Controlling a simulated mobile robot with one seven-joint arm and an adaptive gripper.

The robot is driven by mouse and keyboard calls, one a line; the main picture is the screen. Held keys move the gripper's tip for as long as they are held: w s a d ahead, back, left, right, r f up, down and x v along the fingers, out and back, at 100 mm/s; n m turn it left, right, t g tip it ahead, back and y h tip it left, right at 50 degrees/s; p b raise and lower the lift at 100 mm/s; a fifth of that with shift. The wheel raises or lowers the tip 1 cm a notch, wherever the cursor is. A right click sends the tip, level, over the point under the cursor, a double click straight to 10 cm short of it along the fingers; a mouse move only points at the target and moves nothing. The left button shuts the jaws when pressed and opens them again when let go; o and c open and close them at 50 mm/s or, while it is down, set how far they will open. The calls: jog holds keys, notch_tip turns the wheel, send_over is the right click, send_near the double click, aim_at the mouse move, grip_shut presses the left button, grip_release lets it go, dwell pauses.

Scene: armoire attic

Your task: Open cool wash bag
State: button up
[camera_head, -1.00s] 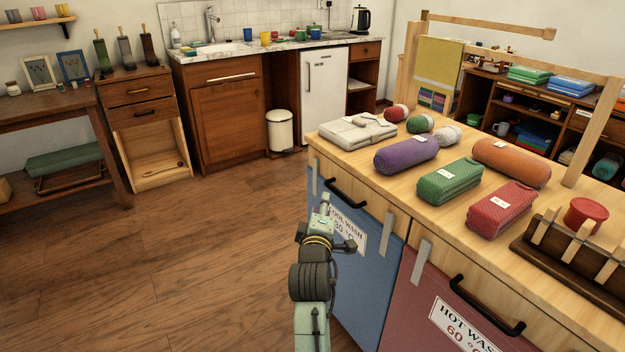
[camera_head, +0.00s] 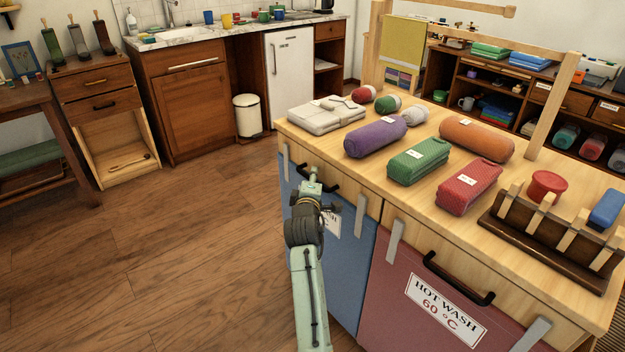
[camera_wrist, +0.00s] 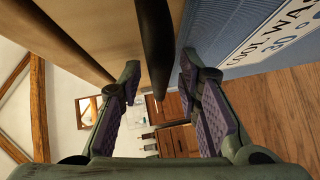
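The cool wash bag (camera_head: 343,275) is the blue front at the left of the wooden counter. Its white label is mostly hidden behind my arm in the head view; the label (camera_wrist: 275,38) shows turned on its side in the wrist view. The black handle (camera_head: 331,187) sits at the top of this front, partly covered by my gripper (camera_head: 314,177). In the wrist view the handle (camera_wrist: 155,45) runs in between the two spread fingers of my gripper (camera_wrist: 157,78). Gaps show on both sides of it. The bag front looks closed.
The red hot wash bag (camera_head: 400,290) with its own black handle (camera_head: 458,280) is just to the right. Rolled fabrics and a peg rack (camera_head: 548,245) lie on the counter top (camera_head: 400,205). The wooden floor (camera_head: 200,260) to the left is clear.

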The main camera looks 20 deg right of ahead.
grip_shut()
dwell(0.4)
dwell(0.5)
